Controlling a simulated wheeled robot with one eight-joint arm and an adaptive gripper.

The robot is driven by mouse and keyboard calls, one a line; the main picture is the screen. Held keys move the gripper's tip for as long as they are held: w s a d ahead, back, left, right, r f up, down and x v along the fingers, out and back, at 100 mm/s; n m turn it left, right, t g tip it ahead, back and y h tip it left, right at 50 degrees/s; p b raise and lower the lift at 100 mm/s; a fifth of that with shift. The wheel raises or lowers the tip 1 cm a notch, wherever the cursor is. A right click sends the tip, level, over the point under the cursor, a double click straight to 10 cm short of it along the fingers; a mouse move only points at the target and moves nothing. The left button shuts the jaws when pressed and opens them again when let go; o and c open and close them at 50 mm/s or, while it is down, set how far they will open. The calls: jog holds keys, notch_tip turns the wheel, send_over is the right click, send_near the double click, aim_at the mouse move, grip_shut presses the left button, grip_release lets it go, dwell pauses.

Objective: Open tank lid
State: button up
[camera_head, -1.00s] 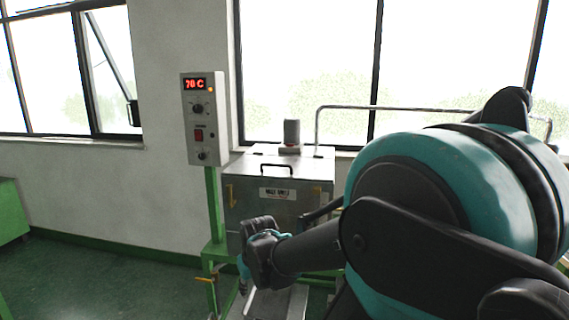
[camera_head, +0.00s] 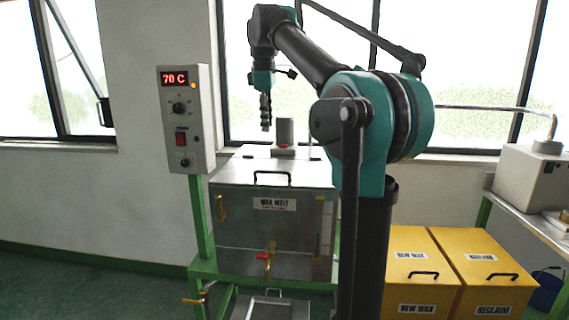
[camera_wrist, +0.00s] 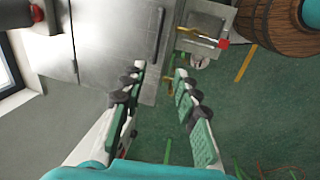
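The metal wax melt tank (camera_head: 265,225) stands in front of the window. Its flat silver lid (camera_head: 235,170) lies closed, with a black bar handle (camera_head: 272,174) near the front edge. My gripper (camera_head: 265,128) hangs fingers down above the back part of the lid, apart from the handle. In the wrist view my gripper (camera_wrist: 160,72) is open, with nothing between the fingers. There the lid (camera_wrist: 105,30) shows at upper left and its dark handle (camera_wrist: 158,35) lies beyond the fingertips.
A grey cylinder (camera_head: 285,133) stands at the lid's back, close to my gripper. A control box (camera_head: 184,120) reading 70 C is left of the tank. A red-handled tap (camera_head: 268,256) sticks out in front. Yellow bins (camera_head: 415,265) stand at right. A wooden barrel (camera_wrist: 285,28) shows in the wrist view.

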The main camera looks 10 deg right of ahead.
aim_at(271, 172)
jog(key=w+f, duration=0.1)
jog(key=f, duration=0.4)
jog(key=w+d+f, duration=0.1)
jog(key=f, duration=0.4)
jog(key=w+f, duration=0.1)
jog(key=f, duration=0.5)
jog(key=shift+w+d, duration=0.25)
jog(key=shift+d, duration=0.05)
grip_shut()
jog(key=shift+r, duration=0.1)
